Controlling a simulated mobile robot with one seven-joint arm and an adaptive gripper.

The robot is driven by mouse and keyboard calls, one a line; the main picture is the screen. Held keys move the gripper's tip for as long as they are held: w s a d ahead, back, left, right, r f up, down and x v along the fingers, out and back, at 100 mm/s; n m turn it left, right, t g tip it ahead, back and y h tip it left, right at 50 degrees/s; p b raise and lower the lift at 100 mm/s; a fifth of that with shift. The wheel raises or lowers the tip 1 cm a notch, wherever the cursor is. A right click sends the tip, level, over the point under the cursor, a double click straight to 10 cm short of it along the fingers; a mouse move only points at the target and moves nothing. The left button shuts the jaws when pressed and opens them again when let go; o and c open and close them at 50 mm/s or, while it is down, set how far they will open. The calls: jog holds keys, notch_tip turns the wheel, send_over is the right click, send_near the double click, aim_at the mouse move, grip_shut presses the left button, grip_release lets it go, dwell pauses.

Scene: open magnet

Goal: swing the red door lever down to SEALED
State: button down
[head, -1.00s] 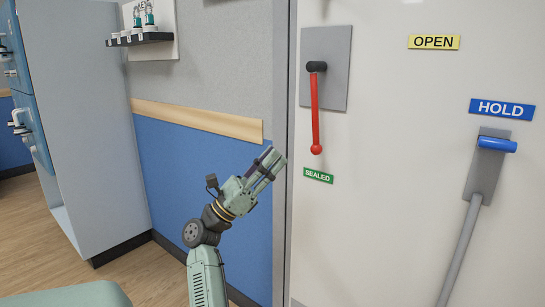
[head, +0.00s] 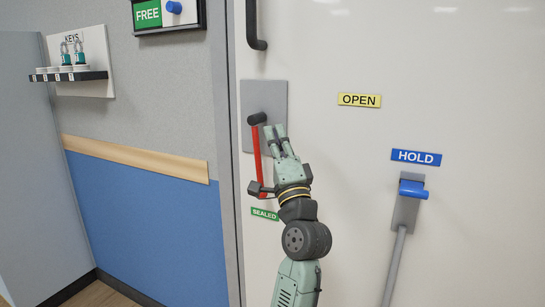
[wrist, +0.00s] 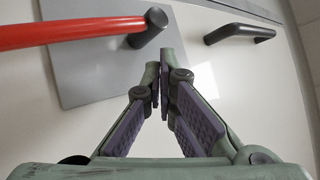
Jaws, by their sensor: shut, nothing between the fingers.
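The red door lever (head: 257,152) hangs nearly straight down from its black pivot (head: 256,118) on a grey plate (head: 277,97). In the wrist view the lever (wrist: 70,32) runs from the left edge to the pivot (wrist: 147,28). My gripper (head: 274,134) is shut and empty, its tips to the right of the lever's upper part.
A yellow OPEN label (head: 359,100) is right of the plate. A blue HOLD label (head: 416,157) sits above a blue-gripped handle (head: 413,189). A black door handle (head: 256,25) is above. A key rack (head: 68,75) hangs on the left wall. The door between the labels is clear.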

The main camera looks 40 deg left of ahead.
jog(key=d+f+n+g+h+p, duration=0.1)
jog(key=d+f+g+h+p, duration=0.4)
jog(key=d+f+g+p, duration=0.5)
jog(key=w+a+t+p, duration=0.1)
jog(key=w+a, duration=0.1)
jog(key=a, duration=0.9)
jog(key=shift+a+t+p, duration=0.15)
jog(key=shift+t+p, duration=0.15)
jog(key=shift+p, duration=0.05)
jog(key=b, duration=0.1)
jog(key=a+f+y+b, duration=0.1)
jog(key=b, duration=0.1)
jog(key=shift+s+a, duration=0.2)
jog(key=shift+a, duration=0.05)
jog(key=shift+r, duration=0.25)
